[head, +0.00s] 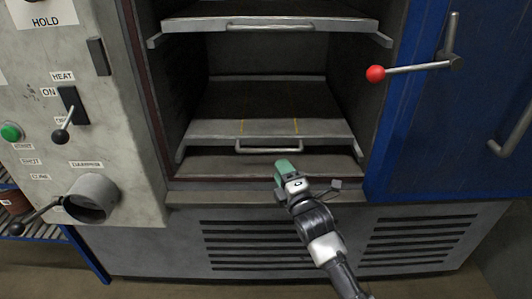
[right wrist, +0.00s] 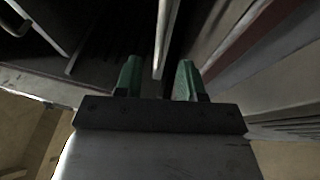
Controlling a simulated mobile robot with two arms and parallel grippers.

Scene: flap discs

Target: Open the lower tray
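The lower tray (head: 210,130) sits in the open grey cabinet, its pale front lip marked with two yellow lines. Its bar handle (head: 268,150) runs across the middle of the lip. My right gripper (head: 284,172), with green fingertips, is just below and in front of the handle's right part. In the right wrist view its two fingers (right wrist: 158,80) stand apart, so it is open. A narrow pale edge (right wrist: 164,40) shows between them; I cannot tell whether it is the handle or tray lip, or whether it touches. My left gripper is not in view.
An upper tray (head: 270,24) with its own handle is above. A blue door (head: 430,140) with a red-knobbed lever (head: 375,73) stands at the right. A control panel (head: 70,110) is at the left. A sill and vented base (head: 340,235) lie below the opening.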

